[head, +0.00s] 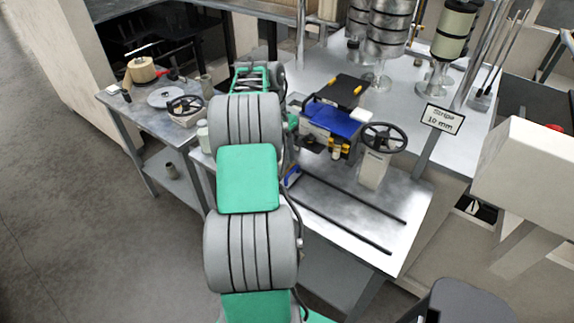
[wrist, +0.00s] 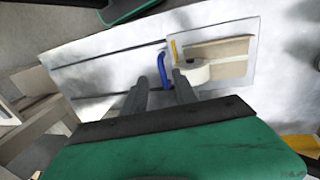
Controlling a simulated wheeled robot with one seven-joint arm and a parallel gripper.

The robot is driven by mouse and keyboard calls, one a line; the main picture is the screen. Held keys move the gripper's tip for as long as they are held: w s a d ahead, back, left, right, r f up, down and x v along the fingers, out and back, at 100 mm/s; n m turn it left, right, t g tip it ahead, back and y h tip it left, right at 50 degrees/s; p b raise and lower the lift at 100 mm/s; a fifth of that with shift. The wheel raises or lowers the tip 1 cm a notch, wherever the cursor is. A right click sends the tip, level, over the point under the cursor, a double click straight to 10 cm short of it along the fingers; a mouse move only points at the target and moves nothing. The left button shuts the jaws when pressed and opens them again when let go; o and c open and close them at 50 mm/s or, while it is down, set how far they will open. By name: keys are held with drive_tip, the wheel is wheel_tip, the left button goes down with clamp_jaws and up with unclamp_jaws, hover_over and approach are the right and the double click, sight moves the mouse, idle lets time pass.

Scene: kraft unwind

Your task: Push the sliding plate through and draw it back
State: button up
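In the wrist view a pale flat plate (wrist: 250,72) lies beyond my fingers, with a beige block and a pale rounded part on it. A blue upright handle (wrist: 162,68) stands at its left edge; I cannot tell whether the two are joined. The blue handle also shows in the head view (head: 292,177), beside my arm near the dark rails. My gripper (wrist: 161,77) is open, its two grey fingers apart, with the handle's near end seen between them. I cannot tell whether they touch it. In the head view my arm hides most of the gripper.
Two dark rails (head: 350,196) run along the metal table (head: 402,245). A machine with a blue top (head: 335,120) and a handwheel (head: 384,138) stand behind them. A sign (head: 441,118) reads "Stripe 10 mm". A side table (head: 180,125) holds several items at left.

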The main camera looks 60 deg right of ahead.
drive_tip(key=f, duration=0.4)
drive_tip(key=s+f+p, duration=0.1)
drive_tip(key=f, duration=0.2)
drive_tip(key=shift+s+a, duration=0.1)
drive_tip(key=shift+a, duration=0.05)
drive_tip(key=shift+c, duration=0.5)
clamp_jaws()
idle(0.6)
